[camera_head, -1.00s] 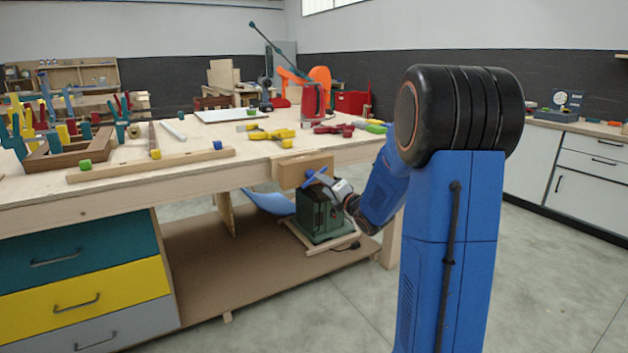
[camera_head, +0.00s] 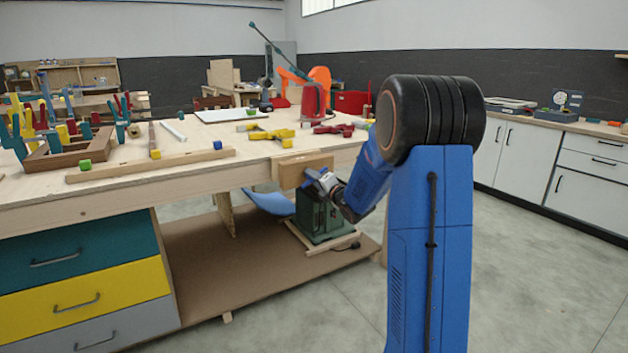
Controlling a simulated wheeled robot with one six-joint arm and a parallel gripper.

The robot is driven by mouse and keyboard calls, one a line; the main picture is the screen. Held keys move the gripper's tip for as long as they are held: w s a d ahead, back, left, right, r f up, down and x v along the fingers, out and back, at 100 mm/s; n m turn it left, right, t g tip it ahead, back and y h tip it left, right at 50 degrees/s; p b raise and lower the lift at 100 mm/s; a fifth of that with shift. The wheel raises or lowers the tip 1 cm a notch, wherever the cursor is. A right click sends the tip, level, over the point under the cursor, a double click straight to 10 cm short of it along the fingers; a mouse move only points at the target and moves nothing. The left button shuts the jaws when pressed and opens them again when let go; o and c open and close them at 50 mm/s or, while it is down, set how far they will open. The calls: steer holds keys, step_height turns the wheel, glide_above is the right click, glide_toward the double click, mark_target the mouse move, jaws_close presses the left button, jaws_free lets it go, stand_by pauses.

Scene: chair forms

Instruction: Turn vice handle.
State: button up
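The vice (camera_head: 303,168) shows as a light wooden jaw block on the front edge of the workbench (camera_head: 120,194). My gripper (camera_head: 322,181) is at the end of my blue arm, just below and in front of this block. A small blue bar-like piece is at the gripper's tip. I cannot tell whether it is the vice handle or part of the gripper. The fingers are small and partly covered by the wrist, so their opening and any contact with the handle cannot be made out.
Under the bench, a green machine (camera_head: 321,217) stands on the lower shelf (camera_head: 222,262), close below my gripper. Yellow clamps (camera_head: 267,134) and red clamps (camera_head: 335,129) lie on the bench top. The floor (camera_head: 545,262) at right is open.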

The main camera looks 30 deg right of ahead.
steer(key=shift+c, duration=1.3)
steer(key=shift+m, duration=1)
steer(key=o, duration=1.1)
steer(key=shift+c, duration=0.2)
steer(key=s, duration=1.7)
steer(key=shift+s+d, duration=0.2)
steer(key=shift+d, duration=0.1)
